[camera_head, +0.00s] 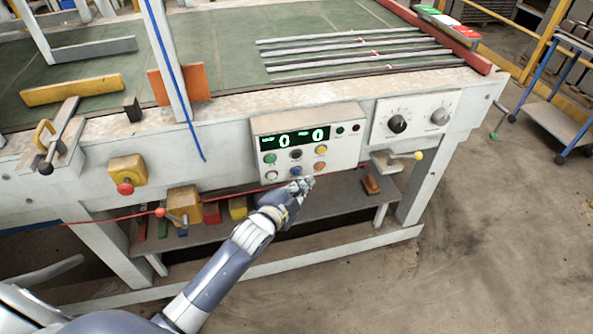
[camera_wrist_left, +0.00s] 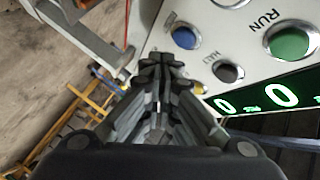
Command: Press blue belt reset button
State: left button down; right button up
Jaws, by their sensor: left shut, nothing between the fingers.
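The blue button (camera_wrist_left: 184,38) sits on the control panel (camera_head: 258,135) in the lower button row. In the left wrist view it is fully visible, to the upper right of my fingertips. In the head view the blue button (camera_head: 296,170) is small, just above my gripper. My left gripper (camera_head: 303,183) is shut and empty, with its tips in front of the panel's lower edge. It also fills the middle of the left wrist view (camera_wrist_left: 160,62). I cannot tell whether the tips touch the panel. My right gripper is not in view.
Nearby on the panel are a black button (camera_wrist_left: 229,72), a green RUN button (camera_wrist_left: 290,42) and an orange button (camera_head: 320,167). A lever with a yellow knob (camera_head: 418,155) juts out at right. A red emergency button (camera_head: 125,188) and red cord (camera_head: 150,213) lie left.

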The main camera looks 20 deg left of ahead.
pick_arm(q)
jog(key=s+d, duration=0.1)
jog(key=s+d+p, duration=0.1)
jog(key=s, duration=0.1)
jog(key=shift+s+d, duration=0.15)
jog(key=shift+s, duration=0.1)
dwell(0.7)
jog(key=s+a+f+n+g+y, duration=0.15)
jog(key=s+f, duration=0.35)
jog(key=f, duration=0.5)
jog(key=s+a+f+n+g, duration=0.1)
jog(key=s+f+n+g, duration=0.15)
jog(key=s+f, duration=0.55)
jog(key=s+a+f+n+g, duration=0.1)
jog(key=s+f+g, duration=0.2)
jog(key=f, duration=0.9)
jog(key=s+a+f+n+g, duration=0.1)
jog(key=s+f, duration=0.4)
jog(key=s, duration=0.6)
jog(key=s+a+f+n+g, duration=0.1)
jog(key=s+f+n+g, duration=0.2)
jog(key=s, duration=0.8)
jog(key=s+a+f+n+g+y, duration=0.1)
jog(key=s+a+f+n+g, duration=0.1)
jog(key=s+f, duration=0.6)
jog(key=s+g, duration=0.1)
jog(key=s, duration=0.2)
